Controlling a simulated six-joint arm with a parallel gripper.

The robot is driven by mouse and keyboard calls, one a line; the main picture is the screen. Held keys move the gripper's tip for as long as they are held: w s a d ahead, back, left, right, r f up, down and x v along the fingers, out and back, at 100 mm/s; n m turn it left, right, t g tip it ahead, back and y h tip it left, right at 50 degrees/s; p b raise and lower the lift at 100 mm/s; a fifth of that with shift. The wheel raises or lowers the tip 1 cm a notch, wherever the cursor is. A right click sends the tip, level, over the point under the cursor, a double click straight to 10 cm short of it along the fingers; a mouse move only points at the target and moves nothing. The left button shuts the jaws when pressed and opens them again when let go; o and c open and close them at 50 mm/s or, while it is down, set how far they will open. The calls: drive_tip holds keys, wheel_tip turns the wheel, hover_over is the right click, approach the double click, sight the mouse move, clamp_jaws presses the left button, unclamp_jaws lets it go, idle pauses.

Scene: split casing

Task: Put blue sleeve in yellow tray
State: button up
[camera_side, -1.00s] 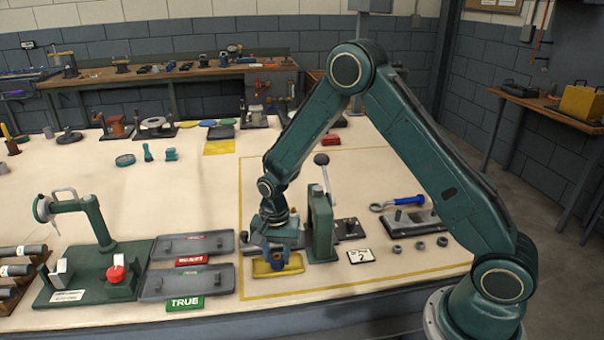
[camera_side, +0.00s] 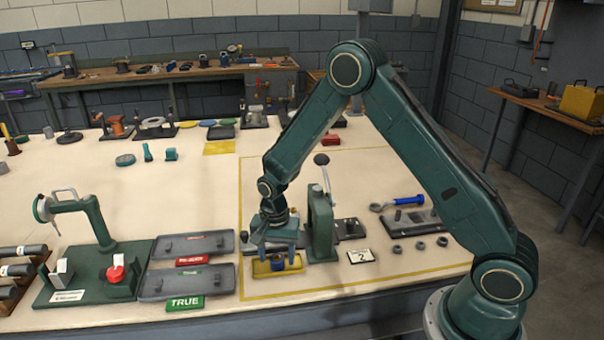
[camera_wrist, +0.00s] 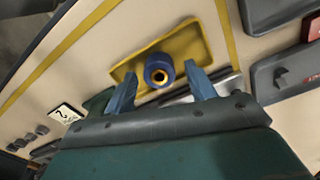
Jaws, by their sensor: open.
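The blue sleeve (camera_wrist: 159,70) is a short ring with a tan bore. It sits in the yellow tray (camera_wrist: 196,38), near the tray's middle in the wrist view. In the side view the yellow tray (camera_side: 259,271) lies at the front of the table, with the sleeve (camera_side: 277,263) in it below my gripper (camera_side: 277,252). In the wrist view my gripper (camera_wrist: 162,88) is open, its two blue fingers apart on either side of the sleeve and clear of it. The sleeve's contact with the tray floor is hard to see.
A green press (camera_side: 320,225) with a lever stands close to the right of my gripper. A card marked 2 (camera_side: 361,256) and several small rings lie further right. Grey trays (camera_side: 186,282) with TRUE and red labels are at the left.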

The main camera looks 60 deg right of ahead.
sight(277, 256)
wheel_tip(277, 256, up, 12)
idle(0.6)
idle(0.5)
drive_tip(key=s+r+n+t, duration=0.3)
drive_tip(key=s+r+n, duration=0.3)
drive_tip(key=s+r, duration=0.7)
drive_tip(key=s+r+n+t, duration=0.1)
drive_tip(key=s+r+n, duration=0.1)
drive_tip(key=s, duration=0.4)
drive_tip(key=s+r+n+t, duration=0.1)
drive_tip(key=s+r+n, duration=0.1)
drive_tip(key=s+n, duration=0.2)
drive_tip(key=shift+s+r+n+t, duration=0.3)
drive_tip(key=shift+s+r, duration=0.05)
drive_tip(key=shift+s, duration=1.45)
